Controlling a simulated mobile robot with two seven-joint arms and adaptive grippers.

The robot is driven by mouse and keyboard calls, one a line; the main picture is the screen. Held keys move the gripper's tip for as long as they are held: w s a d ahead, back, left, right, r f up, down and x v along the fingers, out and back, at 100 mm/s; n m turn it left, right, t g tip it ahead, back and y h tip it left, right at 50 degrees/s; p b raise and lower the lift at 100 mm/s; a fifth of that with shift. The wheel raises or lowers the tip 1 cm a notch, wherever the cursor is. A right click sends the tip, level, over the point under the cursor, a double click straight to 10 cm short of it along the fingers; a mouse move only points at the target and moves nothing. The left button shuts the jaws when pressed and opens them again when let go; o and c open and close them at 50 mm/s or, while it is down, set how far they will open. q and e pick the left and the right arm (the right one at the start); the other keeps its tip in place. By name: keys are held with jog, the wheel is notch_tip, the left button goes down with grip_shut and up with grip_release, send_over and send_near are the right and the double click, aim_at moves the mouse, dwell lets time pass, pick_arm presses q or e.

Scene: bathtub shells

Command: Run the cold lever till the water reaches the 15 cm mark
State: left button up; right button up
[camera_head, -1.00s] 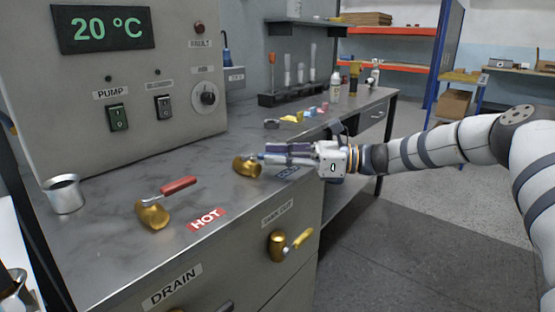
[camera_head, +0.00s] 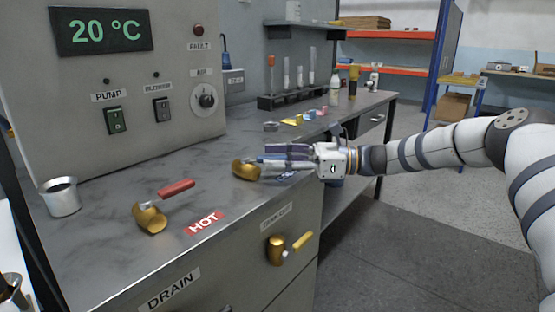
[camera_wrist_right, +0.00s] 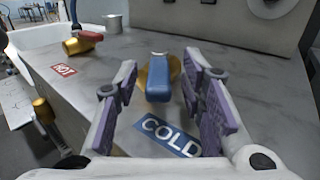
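The cold lever (camera_wrist_right: 158,80) has a blue handle on a brass valve body. In the head view its brass body (camera_head: 245,170) shows at the fingertips of my right gripper (camera_head: 268,160), and the handle is mostly hidden. In the wrist view the purple-padded fingers of my right gripper (camera_wrist_right: 160,82) stand apart, one on each side of the blue handle, with visible gaps. The blue COLD label (camera_wrist_right: 168,134) lies below the handle. A white tub (camera_wrist_right: 40,36) shows only in part; no water level or 15 cm mark is visible.
The hot lever (camera_head: 176,188) has a red handle beside the HOT label (camera_head: 204,222). A metal cup (camera_head: 60,197) stands at the left. The panel reads 20 °C (camera_head: 104,29) above the pump switch (camera_head: 115,120). A brass tank-out valve (camera_head: 277,250) sticks out in front.

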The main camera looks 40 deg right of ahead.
jog(key=v, duration=1.2)
jog(key=shift+c, duration=0.6)
